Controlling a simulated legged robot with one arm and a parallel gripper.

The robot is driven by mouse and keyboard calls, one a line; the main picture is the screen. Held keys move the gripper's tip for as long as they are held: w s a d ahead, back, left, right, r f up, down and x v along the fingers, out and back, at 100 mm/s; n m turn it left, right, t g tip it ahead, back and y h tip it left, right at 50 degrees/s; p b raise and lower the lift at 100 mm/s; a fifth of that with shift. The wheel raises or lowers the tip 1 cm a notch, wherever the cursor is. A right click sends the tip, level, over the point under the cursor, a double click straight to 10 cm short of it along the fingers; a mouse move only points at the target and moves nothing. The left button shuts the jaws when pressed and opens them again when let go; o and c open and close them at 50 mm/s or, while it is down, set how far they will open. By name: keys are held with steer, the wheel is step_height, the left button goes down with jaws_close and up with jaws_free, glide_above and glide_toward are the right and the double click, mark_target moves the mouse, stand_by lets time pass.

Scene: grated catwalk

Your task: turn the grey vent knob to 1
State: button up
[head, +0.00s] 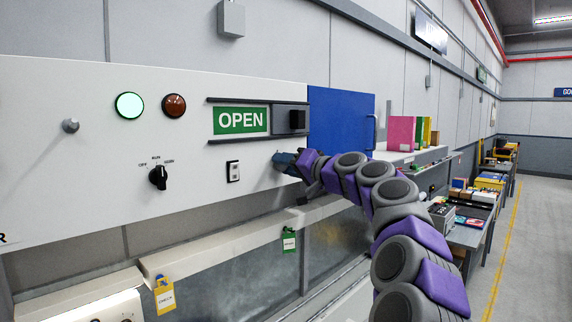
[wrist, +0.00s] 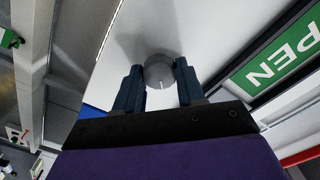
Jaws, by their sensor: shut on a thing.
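The grey vent knob (wrist: 159,70) is a round grey knob on the white panel (wrist: 195,28), with a short white mark on its lower side in the wrist view. My gripper (wrist: 158,76) is shut on it, with one dark blue finger on each side. In the head view my gripper (head: 286,160) is at the right part of the white panel, below the OPEN sign, and hides the knob. No number scale around the knob can be read in either view.
The green OPEN sign (head: 241,121) with its black slider is just above my gripper. A white switch (head: 233,171), a black selector (head: 158,177) and a grey peg (head: 71,125) are to the left. A blue panel (head: 341,120) is to the right.

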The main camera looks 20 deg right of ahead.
steer(key=shift+f, duration=0.1)
steer(key=o, duration=1)
steer(key=shift+w+d, duration=0.1)
steer(key=shift+o, duration=0.2)
steer(key=shift+s+d, duration=0.1)
steer(key=shift+s, duration=0.15)
steer(key=b+v, duration=0.1)
steer(key=v, duration=1.6)
steer(key=shift+d, duration=0.1)
